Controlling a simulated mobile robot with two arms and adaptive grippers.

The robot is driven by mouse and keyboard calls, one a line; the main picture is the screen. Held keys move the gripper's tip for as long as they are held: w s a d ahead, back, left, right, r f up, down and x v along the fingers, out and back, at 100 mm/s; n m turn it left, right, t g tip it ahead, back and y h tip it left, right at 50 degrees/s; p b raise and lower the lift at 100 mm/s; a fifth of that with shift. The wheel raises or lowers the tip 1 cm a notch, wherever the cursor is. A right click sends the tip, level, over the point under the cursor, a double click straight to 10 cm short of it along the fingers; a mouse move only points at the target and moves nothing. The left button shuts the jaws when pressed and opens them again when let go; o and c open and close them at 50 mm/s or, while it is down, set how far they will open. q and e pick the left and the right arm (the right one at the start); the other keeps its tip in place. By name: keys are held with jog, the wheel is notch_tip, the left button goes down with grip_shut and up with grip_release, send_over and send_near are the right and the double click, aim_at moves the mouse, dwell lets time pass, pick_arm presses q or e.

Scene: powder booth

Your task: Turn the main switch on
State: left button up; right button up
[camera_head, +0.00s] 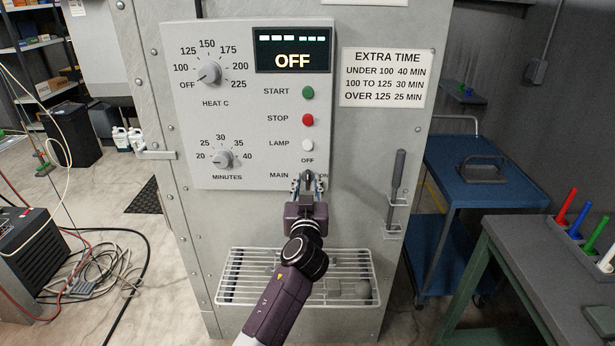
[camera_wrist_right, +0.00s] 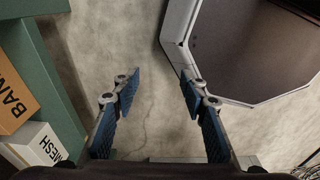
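The display (camera_head: 292,50) reads OFF. My left gripper (camera_head: 307,183) is at the switch, its fingers on either side of the knob and partly hiding it. I cannot tell whether they press on it. My right gripper (camera_wrist_right: 157,95) shows in the right wrist view, open and empty, its blue-padded fingers well apart above the floor.
Start (camera_head: 308,92), stop (camera_head: 308,120) and lamp (camera_head: 307,145) sit just above the switch. A wire rack (camera_head: 240,290) juts out below. A grey-handled tool (camera_head: 398,170) hangs right of the panel. A blue cart (camera_head: 470,190) and a green-framed bench (camera_head: 520,240) stand at right.

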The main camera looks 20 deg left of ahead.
pick_arm(q)
jog(key=shift+x, duration=0.95)
grip_shut()
